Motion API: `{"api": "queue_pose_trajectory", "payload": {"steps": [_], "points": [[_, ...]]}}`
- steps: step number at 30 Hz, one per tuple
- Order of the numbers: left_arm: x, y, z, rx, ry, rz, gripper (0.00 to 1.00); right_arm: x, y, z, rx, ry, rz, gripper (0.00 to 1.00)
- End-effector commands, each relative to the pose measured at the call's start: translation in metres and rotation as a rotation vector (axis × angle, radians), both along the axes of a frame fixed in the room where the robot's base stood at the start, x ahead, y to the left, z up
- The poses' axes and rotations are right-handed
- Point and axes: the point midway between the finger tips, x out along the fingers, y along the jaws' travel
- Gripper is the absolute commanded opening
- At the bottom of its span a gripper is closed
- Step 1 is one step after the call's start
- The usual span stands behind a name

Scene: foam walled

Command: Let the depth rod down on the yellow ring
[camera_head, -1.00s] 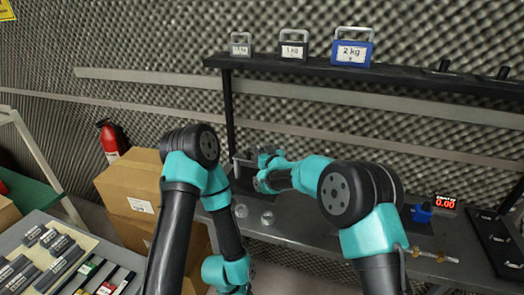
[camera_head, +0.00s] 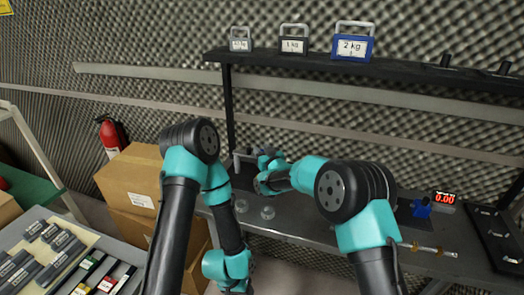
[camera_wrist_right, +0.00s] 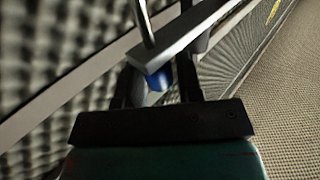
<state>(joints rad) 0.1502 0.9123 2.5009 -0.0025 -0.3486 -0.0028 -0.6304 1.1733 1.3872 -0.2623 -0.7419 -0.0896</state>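My right gripper (camera_head: 264,172) is at the back of the bench, beside a grey upright frame (camera_head: 237,165). In the right wrist view, its two dark fingers (camera_wrist_right: 160,78) stand either side of a small blue piece (camera_wrist_right: 159,80). I cannot tell whether they press on it. A flat grey bar (camera_wrist_right: 185,35) crosses in front of the fingers, and a thin shiny rod (camera_wrist_right: 144,18) rises from it. I cannot pick out the yellow ring. My left arm bends down behind itself, and its gripper is not in view.
Two small clear round items (camera_head: 267,212) sit on the bench (camera_head: 300,222). A blue item (camera_head: 422,207), a red display (camera_head: 445,198) and a brass-ended rod (camera_head: 430,249) lie right. Weights, including a blue one (camera_head: 352,43), stand on the shelf. Cardboard boxes (camera_head: 132,178) stand left.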

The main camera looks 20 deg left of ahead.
Motion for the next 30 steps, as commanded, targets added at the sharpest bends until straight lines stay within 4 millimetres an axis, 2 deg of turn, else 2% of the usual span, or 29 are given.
{"api": "queue_pose_trajectory", "payload": {"steps": [1,5,17,23,30], "points": [[0.000,0.000,0.000,0.000,0.000,0.000,0.50,0.000,0.000,0.000,0.000,0.000,0.000,0.39],[0.000,0.000,0.000,0.000,0.000,0.000,0.50,0.000,0.000,0.001,0.001,-0.001,0.000,0.50],[0.000,0.000,0.000,0.000,0.000,0.000,0.50,-0.004,-0.004,0.001,0.001,-0.001,0.000,0.50],[0.000,0.000,0.000,0.000,0.000,0.000,0.50,-0.016,-0.018,0.001,0.000,-0.001,0.000,0.50],[0.000,0.000,0.000,0.000,0.000,0.000,0.50,-0.039,-0.044,0.002,0.001,-0.001,0.000,0.50]]}}
